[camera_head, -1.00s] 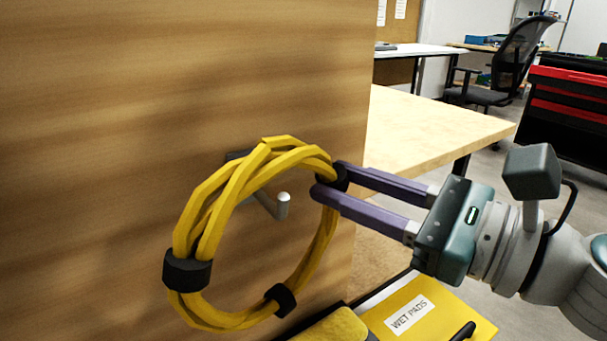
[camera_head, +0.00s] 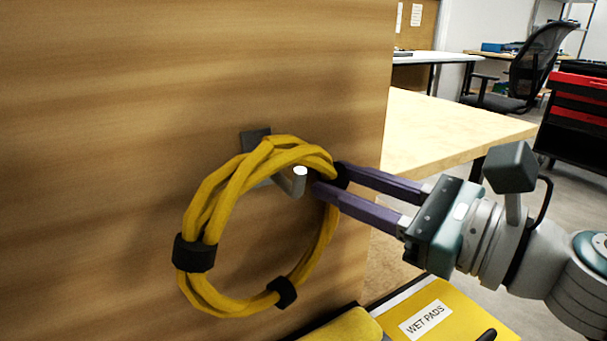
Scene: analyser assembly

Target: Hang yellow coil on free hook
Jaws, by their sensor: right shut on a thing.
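The yellow coil (camera_head: 206,213), bound with black straps, hangs upright in front of the wooden panel. My right gripper (camera_head: 329,182) is shut on the coil's right side at a black strap. A hook (camera_head: 297,183) on the panel has a dark back plate (camera_head: 254,138) and a grey upturned tip. The tip shows inside the coil's ring, just below its top right part. The coil's top crosses in front of the lower part of the plate. I cannot tell whether the coil touches the hook. My left gripper is not in view.
The wooden panel (camera_head: 90,120) fills the left side. A yellow box labelled WET PADS (camera_head: 462,302) stands below my right gripper. A light wooden table (camera_head: 450,130) is behind the arm. A chair (camera_head: 535,65) and a red and black cabinet (camera_head: 580,110) stand farther back.

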